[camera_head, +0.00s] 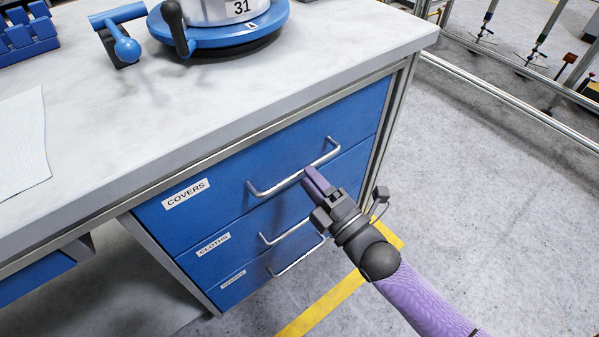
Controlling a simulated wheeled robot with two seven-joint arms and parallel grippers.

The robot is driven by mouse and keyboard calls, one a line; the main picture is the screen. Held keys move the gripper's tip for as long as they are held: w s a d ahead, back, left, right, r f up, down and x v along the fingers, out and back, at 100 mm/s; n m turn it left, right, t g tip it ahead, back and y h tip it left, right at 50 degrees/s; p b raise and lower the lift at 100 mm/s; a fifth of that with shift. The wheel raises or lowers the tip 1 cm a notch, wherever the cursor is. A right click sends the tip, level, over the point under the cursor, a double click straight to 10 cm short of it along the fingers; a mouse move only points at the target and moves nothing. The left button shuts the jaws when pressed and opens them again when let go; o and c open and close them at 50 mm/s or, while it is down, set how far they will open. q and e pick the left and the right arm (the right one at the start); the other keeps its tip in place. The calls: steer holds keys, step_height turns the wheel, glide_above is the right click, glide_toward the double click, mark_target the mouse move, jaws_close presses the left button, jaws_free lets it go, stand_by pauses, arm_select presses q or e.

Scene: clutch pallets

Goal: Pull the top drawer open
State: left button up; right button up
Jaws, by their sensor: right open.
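The top drawer (230,188) is blue, carries a label reading COVERS and sits under the bench top. Its front looks flush with the cabinet. Its silver bar handle (280,184) runs along the front. My right gripper (317,182) is open, with its purple fingers at the right half of this handle. The fingers partly overlap the bar in the picture; I cannot tell whether they touch it or straddle it. My left gripper is not in view.
Two lower drawers (215,243) with silver handles sit below. The grey bench top (330,45) holds a blue round fixture (225,32), a blue-handled tool (126,48) and white paper (20,140). Open floor (480,190) lies to the right, with a yellow line (330,300).

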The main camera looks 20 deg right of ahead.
steer(key=shift+b+x, duration=0.35)
steer(key=shift+x, duration=1.2)
steer(key=shift+s, duration=0.1)
jaws_close()
